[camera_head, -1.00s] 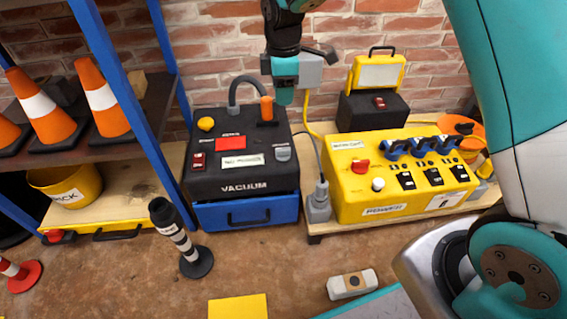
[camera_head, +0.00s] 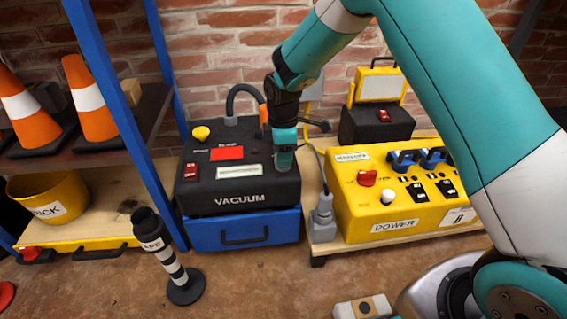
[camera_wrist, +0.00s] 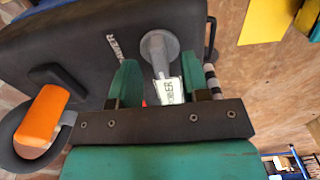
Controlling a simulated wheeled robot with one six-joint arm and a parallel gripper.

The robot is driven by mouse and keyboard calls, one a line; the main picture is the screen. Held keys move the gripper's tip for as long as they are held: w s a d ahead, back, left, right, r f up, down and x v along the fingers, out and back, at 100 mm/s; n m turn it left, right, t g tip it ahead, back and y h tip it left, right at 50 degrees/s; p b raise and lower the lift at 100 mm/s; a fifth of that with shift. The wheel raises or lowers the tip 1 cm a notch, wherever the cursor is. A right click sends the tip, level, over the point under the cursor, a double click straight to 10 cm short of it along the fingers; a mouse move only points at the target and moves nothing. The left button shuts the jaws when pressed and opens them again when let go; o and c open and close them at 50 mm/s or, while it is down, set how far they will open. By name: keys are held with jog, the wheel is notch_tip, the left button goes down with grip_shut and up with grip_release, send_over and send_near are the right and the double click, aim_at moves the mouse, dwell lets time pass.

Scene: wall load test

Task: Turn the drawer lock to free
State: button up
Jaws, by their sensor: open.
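The black vacuum box (camera_head: 250,187) has a blue drawer (camera_head: 262,230) under it with a dark handle; the drawer looks shut. A grey knob on the box's right side, which looks like the drawer lock, is mostly hidden by my gripper (camera_head: 285,152) in the head view.
The box top also has a yellow knob (camera_head: 201,133), a red switch (camera_head: 190,171) and a grey hose (camera_head: 238,95) with an orange handle (camera_wrist: 42,116). A yellow power box (camera_head: 400,190) stands right. A striped post (camera_head: 172,265) stands front left, by a blue-framed shelf.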

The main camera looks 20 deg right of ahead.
jog(key=shift+f, duration=0.6)
grip_shut()
